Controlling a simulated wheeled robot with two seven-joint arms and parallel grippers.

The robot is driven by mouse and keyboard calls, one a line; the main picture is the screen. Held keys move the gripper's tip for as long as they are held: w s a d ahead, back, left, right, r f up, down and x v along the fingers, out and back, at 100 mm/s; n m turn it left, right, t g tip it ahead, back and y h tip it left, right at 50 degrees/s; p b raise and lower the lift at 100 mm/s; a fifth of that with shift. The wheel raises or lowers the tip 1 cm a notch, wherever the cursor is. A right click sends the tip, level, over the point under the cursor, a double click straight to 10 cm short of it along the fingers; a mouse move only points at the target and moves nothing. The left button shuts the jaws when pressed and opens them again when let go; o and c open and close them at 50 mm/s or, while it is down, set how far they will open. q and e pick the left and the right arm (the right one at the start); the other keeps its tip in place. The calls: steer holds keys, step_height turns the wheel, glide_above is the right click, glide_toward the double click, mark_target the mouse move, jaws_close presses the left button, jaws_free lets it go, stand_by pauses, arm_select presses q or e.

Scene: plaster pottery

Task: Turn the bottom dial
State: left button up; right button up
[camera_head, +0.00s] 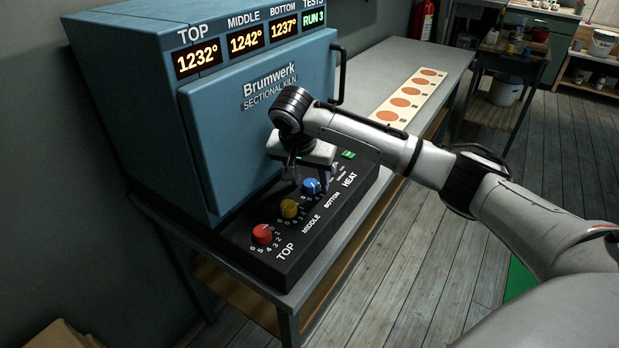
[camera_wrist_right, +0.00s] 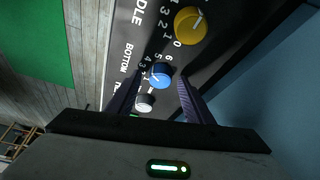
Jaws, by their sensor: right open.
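The bottom dial is a blue knob (camera_head: 311,186) on the black control panel (camera_head: 262,262) in front of the kiln. The yellow middle dial (camera_head: 290,208) and red top dial (camera_head: 262,234) sit nearer in the row. My right gripper (camera_head: 300,185) is above the panel by the blue dial. In the right wrist view the open fingers (camera_wrist_right: 157,90) stand on either side of the blue dial (camera_wrist_right: 160,75), with the yellow dial (camera_wrist_right: 190,25) outside them. Whether the fingers touch the blue dial I cannot tell. My left gripper is not in view.
The blue kiln (camera_head: 245,110) shows 1232°, 1242° and 1237° above its closed door. A white knob (camera_wrist_right: 146,102) lies beyond the blue dial in the wrist view. A card with orange discs (camera_head: 408,97) lies on the grey table (camera_head: 420,60). Wooden floor lies open at right.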

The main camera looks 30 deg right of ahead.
steer(key=shift+c, duration=0.2)
steer(key=c, duration=1)
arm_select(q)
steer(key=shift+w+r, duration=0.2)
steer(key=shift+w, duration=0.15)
